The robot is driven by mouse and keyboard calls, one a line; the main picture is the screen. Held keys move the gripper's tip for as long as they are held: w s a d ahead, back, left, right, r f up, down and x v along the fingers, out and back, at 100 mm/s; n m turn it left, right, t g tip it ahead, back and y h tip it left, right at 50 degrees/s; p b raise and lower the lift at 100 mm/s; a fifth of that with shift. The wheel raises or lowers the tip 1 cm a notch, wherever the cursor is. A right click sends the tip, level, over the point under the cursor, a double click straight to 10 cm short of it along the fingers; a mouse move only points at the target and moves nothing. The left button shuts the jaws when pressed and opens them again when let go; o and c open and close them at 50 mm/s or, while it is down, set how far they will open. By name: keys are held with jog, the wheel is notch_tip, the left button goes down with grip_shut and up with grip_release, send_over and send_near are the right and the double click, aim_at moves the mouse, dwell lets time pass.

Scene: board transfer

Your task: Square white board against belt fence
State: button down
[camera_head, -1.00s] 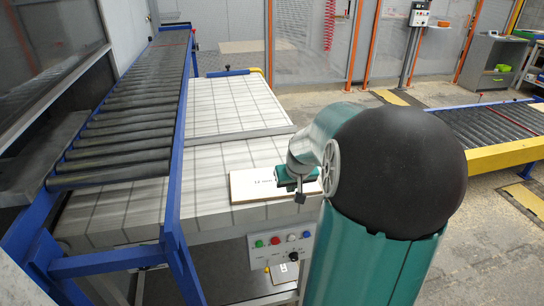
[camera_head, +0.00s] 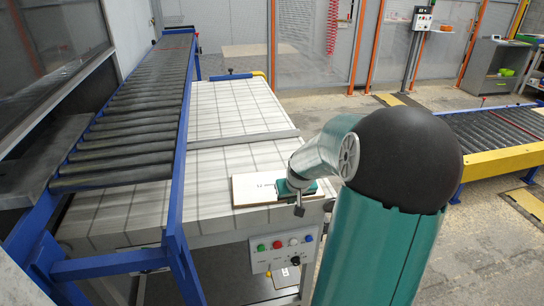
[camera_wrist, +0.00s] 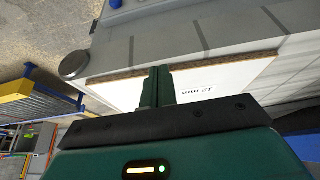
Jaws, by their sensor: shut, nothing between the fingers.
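The white board (camera_head: 258,190) lies flat on the near end of the belt table, close to its front edge. Printed lettering shows on it. In the wrist view the board (camera_wrist: 225,82) shows a brown edge and "12 mm" print. My gripper (camera_wrist: 156,74) is shut and empty, its fingertips in front of the board near that edge; I cannot tell whether they touch it. In the head view my gripper (camera_head: 292,188) covers part of the board's right half. A grey bar (camera_head: 243,139) crosses the belt behind the board, apart from it; it may be the fence.
A blue-framed roller conveyor (camera_head: 135,130) runs along the left of the white gridded belt (camera_head: 235,105). A button panel (camera_head: 283,248) sits below the front edge. Another roller conveyor (camera_head: 500,125) with a yellow rail stands at right. Bare belt lies left of the board.

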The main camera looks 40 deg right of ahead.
aim_at(277, 171)
jog(key=shift+w+d+f, duration=0.3)
jog(key=shift+w+d, duration=1.4)
jog(key=shift+w, duration=1.4)
jog(key=shift+w+d+f, duration=0.25)
jog(key=shift+w+d, duration=1.4)
jog(key=shift+w, duration=1.4)
jog(key=shift+w+d+f, duration=0.3)
jog(key=shift+w+d, duration=1.4)
jog(key=shift+w, duration=1.4)
jog(key=shift+d, duration=0.1)
jog(key=shift+r, duration=0.1)
jog(key=shift+s+a, duration=0.3)
jog(key=shift+s, duration=0.25)
jog(key=shift+s+a, duration=0.3)
jog(key=shift+s, duration=0.25)
jog(key=shift+r, duration=3.45)
